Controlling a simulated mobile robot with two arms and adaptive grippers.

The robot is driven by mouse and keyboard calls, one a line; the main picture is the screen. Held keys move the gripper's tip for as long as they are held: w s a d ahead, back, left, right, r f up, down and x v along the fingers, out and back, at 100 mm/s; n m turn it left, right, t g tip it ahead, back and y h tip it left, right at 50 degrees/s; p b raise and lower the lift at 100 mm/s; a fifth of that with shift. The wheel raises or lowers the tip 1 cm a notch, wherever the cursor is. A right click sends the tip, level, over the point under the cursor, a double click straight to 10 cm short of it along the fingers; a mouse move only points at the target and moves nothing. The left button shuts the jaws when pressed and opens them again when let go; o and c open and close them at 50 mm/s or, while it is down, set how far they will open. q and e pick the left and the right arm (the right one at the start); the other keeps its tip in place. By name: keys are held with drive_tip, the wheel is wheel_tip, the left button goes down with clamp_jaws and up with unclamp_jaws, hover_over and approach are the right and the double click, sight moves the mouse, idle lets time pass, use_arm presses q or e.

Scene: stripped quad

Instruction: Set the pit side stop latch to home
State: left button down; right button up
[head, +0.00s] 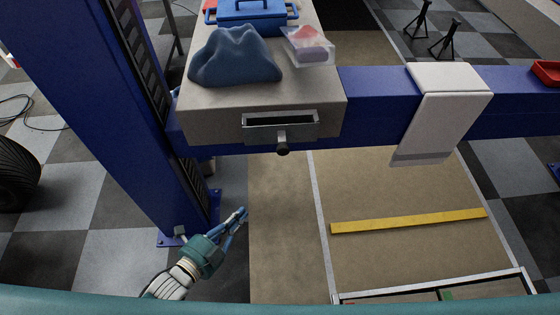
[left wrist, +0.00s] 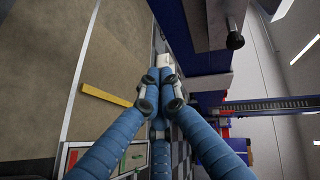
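A side stop latch (head: 281,119) is a pale metal plate with a dark horizontal slot, on the front of the beige block. Its stem and dark round knob (head: 283,149) hang from the middle of the slot's lower edge. The dark knob also shows in the left wrist view (left wrist: 235,41), upper right. My left gripper (head: 241,214) is low in the head view, below and left of the latch, well apart from it. Its blue fingers converge with their tips (left wrist: 160,88) close together, and nothing is seen between them. My right gripper is out of view.
A blue cloth (head: 234,57), a blue toolbox (head: 250,15) and a clear packet (head: 308,46) sit on the block (head: 205,118). A blue post (head: 105,110) stands left of my gripper. A blue beam (head: 375,98) runs right. Below is floor with a yellow strip (head: 410,221).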

sight(282, 141)
use_arm(q)
drive_tip(key=s+d+r+m+h, duration=0.1)
drive_tip(key=d+r+m+h, duration=0.2)
drive_tip(key=r, duration=0.9)
drive_tip(key=shift+s+d+m+t+h, duration=0.4)
drive_tip(key=shift+d+m, duration=0.5)
drive_tip(key=shift+d, duration=0.3)
drive_tip(key=shift+w, duration=0.15)
drive_tip(key=w+a+p+x, duration=0.1)
drive_tip(key=a+p+x, duration=0.1)
drive_tip(key=x, duration=1)
drive_tip(key=shift+w, duration=0.7)
drive_tip(key=shift+d, duration=0.15)
